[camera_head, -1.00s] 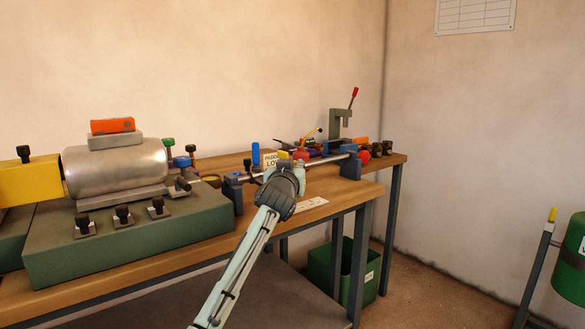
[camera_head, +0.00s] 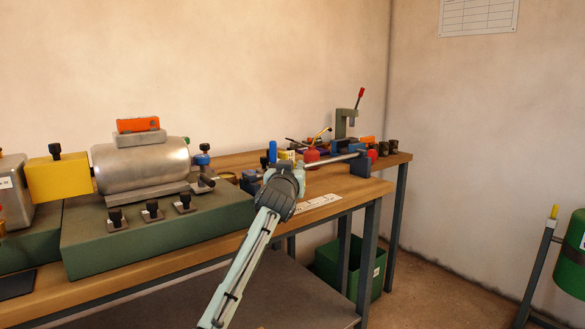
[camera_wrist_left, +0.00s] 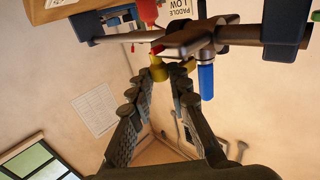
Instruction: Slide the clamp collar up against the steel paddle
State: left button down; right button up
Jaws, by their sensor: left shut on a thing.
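My left gripper (camera_head: 292,172) is at the bench rig, and its shut fingertips also show in the left wrist view (camera_wrist_left: 168,74). They close around a small yellow knob (camera_wrist_left: 158,69) with a red part, which appears to belong to the clamp collar just under the steel rod (camera_wrist_left: 125,38). A flat grey piece (camera_wrist_left: 188,40), apparently the steel paddle, is right beside it on the rod. I cannot tell whether collar and paddle touch. A blue handle (camera_wrist_left: 206,82) hangs to the right. In the head view the gripper hides the collar.
Blue supports hold the rod: one (camera_wrist_left: 288,25) is close to the paddle side. A silver cylinder (camera_head: 142,165) on a green base stands left on the bench. A red container (camera_head: 312,156) stands behind the rod. A hand press (camera_head: 346,122) is farther back.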

pick_arm(q)
jog(key=c, duration=1.4)
grip_release()
jog(key=s, duration=0.4)
jog(key=s+a, duration=0.1)
jog(key=s, duration=0.3)
jog(key=s+a, duration=0.1)
jog(key=s, duration=0.3)
jog(key=shift+d, duration=0.1)
